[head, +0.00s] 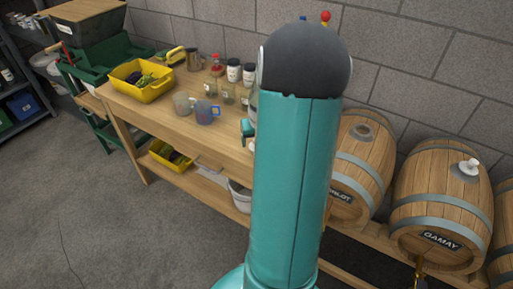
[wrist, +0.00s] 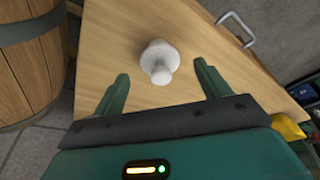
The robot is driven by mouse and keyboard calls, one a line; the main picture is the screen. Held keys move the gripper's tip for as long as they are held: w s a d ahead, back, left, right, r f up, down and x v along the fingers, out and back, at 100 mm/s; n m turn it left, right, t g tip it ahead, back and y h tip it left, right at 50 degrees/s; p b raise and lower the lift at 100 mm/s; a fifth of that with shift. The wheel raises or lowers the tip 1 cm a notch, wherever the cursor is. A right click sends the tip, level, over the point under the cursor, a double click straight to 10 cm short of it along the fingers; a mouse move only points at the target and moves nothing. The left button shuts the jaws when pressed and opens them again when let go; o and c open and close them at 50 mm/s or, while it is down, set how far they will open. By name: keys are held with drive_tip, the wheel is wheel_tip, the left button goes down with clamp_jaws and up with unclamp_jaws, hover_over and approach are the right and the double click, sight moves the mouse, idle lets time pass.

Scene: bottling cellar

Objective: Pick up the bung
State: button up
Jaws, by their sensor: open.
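The bung (wrist: 158,61) is white, with a wide round base and a narrower knob. In the wrist view it rests on the wooden bench top (wrist: 112,28), between and slightly beyond my fingertips. My gripper (wrist: 161,70) is open, one finger on each side of the bung, with clear gaps and no contact visible. In the head view my arm hides this part of the bench, and I cannot make out the bung there. Another white bung (head: 468,168) sits on top of the Gamay barrel (head: 438,205).
The bench (head: 185,125) also carries a yellow crate (head: 147,80), jugs (head: 205,112), and several jars and bottles. A second barrel (head: 358,170) stands close to its right end. In the wrist view a metal handle (wrist: 236,28) is at the bench edge. Open floor lies in front.

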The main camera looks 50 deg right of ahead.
drive_tip(key=x, duration=0.4)
drive_tip(key=shift+w+d+f, duration=0.1)
drive_tip(key=shift+w+f, duration=0.05)
drive_tip(key=shift+f, duration=0.15)
drive_tip(key=shift+c, duration=0.4)
drive_tip(key=c, duration=0.9)
